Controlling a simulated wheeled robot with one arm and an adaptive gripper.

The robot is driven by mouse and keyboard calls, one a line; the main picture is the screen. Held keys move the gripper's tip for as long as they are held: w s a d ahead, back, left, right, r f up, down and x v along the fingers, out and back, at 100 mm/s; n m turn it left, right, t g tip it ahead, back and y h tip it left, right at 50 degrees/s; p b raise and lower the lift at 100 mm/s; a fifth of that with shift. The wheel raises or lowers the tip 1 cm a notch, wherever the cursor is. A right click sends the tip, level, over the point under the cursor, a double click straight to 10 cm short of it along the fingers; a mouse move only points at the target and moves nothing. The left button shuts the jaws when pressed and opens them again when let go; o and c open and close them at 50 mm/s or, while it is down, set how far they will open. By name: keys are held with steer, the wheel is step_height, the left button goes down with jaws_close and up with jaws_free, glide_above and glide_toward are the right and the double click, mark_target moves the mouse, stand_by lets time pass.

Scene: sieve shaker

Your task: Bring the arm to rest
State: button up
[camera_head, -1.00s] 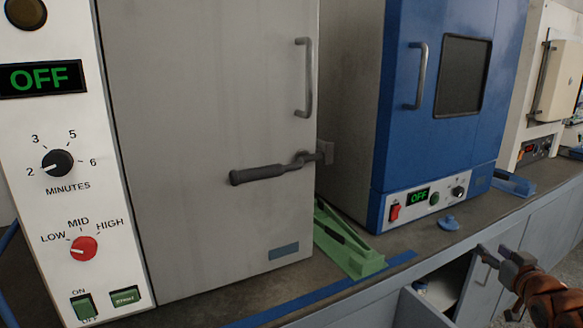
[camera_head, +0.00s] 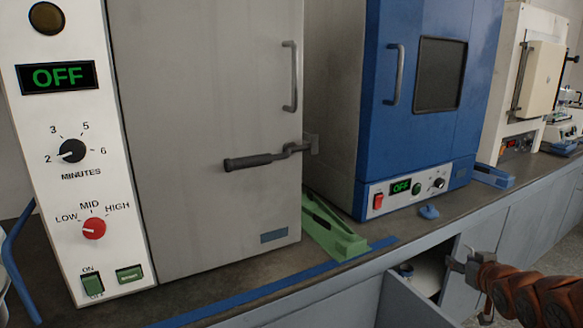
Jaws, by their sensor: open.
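My gripper (camera_head: 455,265) is at the lower right, in front of the bench's cabinet fronts and below the counter edge. Its jaws are open and nothing shows between them. My brown arm reaches in from the lower right corner. The large grey machine (camera_head: 205,130) at the left has its door closed, with a dark lever handle (camera_head: 262,160) across it. Its display reads OFF, the minutes knob (camera_head: 72,151) points near 2, and the red knob (camera_head: 94,229) points toward LOW.
A blue oven (camera_head: 415,85) with its door shut and an OFF display stands beyond the grey machine. A green tool (camera_head: 335,235) lies on the counter between them. An open drawer (camera_head: 415,305) and an open cupboard with a pale container (camera_head: 430,275) are near my gripper.

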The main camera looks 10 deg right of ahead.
steer(key=s+a+f+n+g+y, duration=0.1)
steer(key=s+a+f+g, duration=0.25)
steer(key=a, duration=0.45)
steer(key=s+a+f+g+y, duration=0.1)
steer(key=s+a+f+g, duration=0.2)
steer(key=a, duration=0.6)
steer(key=s+a+n+g+y, duration=0.2)
steer(key=s+a+g, duration=0.7)
steer(key=s+a, duration=1.15)
step_height(320, 180, up, 24)
steer(key=s+d+p, duration=0.1)
steer(key=s+p, duration=0.1)
steer(key=p, duration=2)
steer(key=shift+d+t, duration=0.25)
steer(key=shift+t, duration=0.2)
steer(key=shift+s, duration=0.1)
steer(key=shift+c, duration=0.5)
steer(key=shift+a, duration=0.15)
